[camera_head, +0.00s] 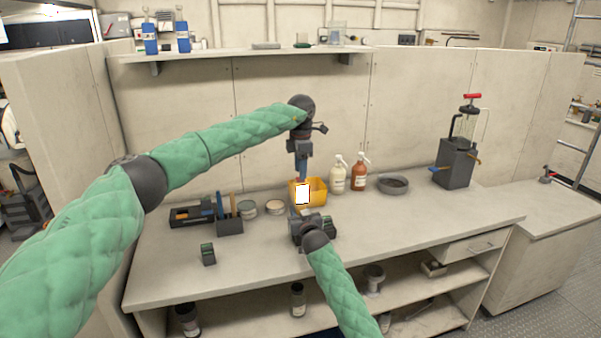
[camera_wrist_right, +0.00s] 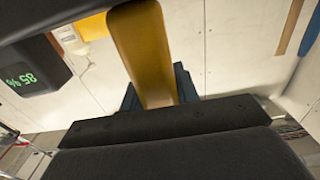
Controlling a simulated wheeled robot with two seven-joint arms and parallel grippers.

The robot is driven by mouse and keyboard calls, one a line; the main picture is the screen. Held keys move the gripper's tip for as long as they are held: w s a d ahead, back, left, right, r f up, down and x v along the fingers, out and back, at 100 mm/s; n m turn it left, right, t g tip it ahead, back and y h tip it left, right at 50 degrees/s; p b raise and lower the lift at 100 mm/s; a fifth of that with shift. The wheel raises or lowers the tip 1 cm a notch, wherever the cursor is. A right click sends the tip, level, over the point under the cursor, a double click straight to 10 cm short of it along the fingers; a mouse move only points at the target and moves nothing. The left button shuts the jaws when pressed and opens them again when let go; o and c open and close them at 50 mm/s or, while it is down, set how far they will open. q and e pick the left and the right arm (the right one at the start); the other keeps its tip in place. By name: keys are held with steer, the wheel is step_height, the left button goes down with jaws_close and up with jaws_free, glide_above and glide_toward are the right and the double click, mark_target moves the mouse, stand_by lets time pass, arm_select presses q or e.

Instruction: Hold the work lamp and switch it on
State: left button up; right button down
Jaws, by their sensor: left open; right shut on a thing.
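The work lamp (camera_head: 302,194) is a small block with a bright white square face in a dark and orange frame, and it looks lit. My right gripper (camera_head: 303,215) is shut on it from below and holds it upright above the bench. In the right wrist view, a yellow-orange lamp part (camera_wrist_right: 145,50) rises from the dark jaws. My left gripper (camera_head: 301,180) points down from above, open, with its fingertips close to the lamp's top. I cannot tell whether they touch it. The lamp's switch cannot be made out.
A yellow bin (camera_head: 319,187) stands behind the lamp on the workbench (camera_head: 400,228). Two pump bottles (camera_head: 348,175), a grey dish (camera_head: 393,184) and a dark lantern-like device (camera_head: 456,160) stand to the right. A tool holder (camera_head: 229,222) and tins (camera_head: 247,208) stand left. The bench's front right is clear.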

arm_select(q)
step_height(320, 180, up, 10)
steer(key=shift+r, duration=0.2)
arm_select(e)
steer(key=shift+f, duration=0.2)
arm_select(q)
steer(key=shift+f, duration=0.1)
arm_select(e)
steer(key=c, duration=1)
jaws_free()
steer(key=shift+o, duration=0.2)
steer(key=shift+r, duration=0.1)
